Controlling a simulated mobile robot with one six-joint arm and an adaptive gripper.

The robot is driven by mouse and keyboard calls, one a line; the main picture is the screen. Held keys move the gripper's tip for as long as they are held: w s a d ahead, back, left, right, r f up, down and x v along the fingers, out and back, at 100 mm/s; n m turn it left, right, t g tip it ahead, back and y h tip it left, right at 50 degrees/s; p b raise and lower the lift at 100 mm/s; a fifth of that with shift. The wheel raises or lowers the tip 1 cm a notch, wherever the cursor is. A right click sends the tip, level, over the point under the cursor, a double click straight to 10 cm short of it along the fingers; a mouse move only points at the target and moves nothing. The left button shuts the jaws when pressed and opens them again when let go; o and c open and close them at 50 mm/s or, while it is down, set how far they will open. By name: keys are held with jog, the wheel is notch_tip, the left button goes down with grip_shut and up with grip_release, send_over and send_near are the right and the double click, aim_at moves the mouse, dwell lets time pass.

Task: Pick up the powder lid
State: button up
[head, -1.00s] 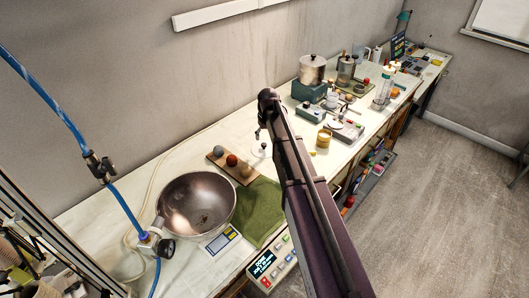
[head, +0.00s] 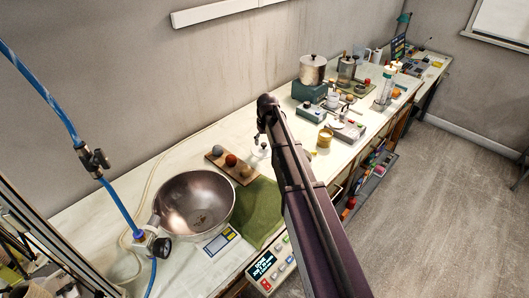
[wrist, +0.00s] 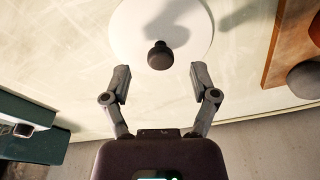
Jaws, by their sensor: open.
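The powder lid is a pale round disc (wrist: 130,40) with a dark knob (wrist: 160,55), at the top middle of the wrist view. It lies on the worktop, and its upper edge is cut off by the frame. In the head view the lid (head: 260,151) is small and pale, partly hidden by my arm. My gripper (wrist: 161,72) is open and empty. Its two fingers stand apart on either side of the knob's line, with the knob just beyond the tips. I cannot tell the height between tips and knob.
A wooden board (head: 232,166) with several balls lies left of the lid. A metal bowl (head: 194,203) and green cloth (head: 257,212) are nearer. A yellow jar (head: 324,138), a scale (head: 348,131) and a teal device (head: 309,93) stand to the right.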

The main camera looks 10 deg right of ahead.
jog(key=shift+w+f+b, duration=0.2)
jog(key=shift+f+b, duration=0.7)
jog(key=shift+f, duration=0.3)
jog(key=c, duration=0.9)
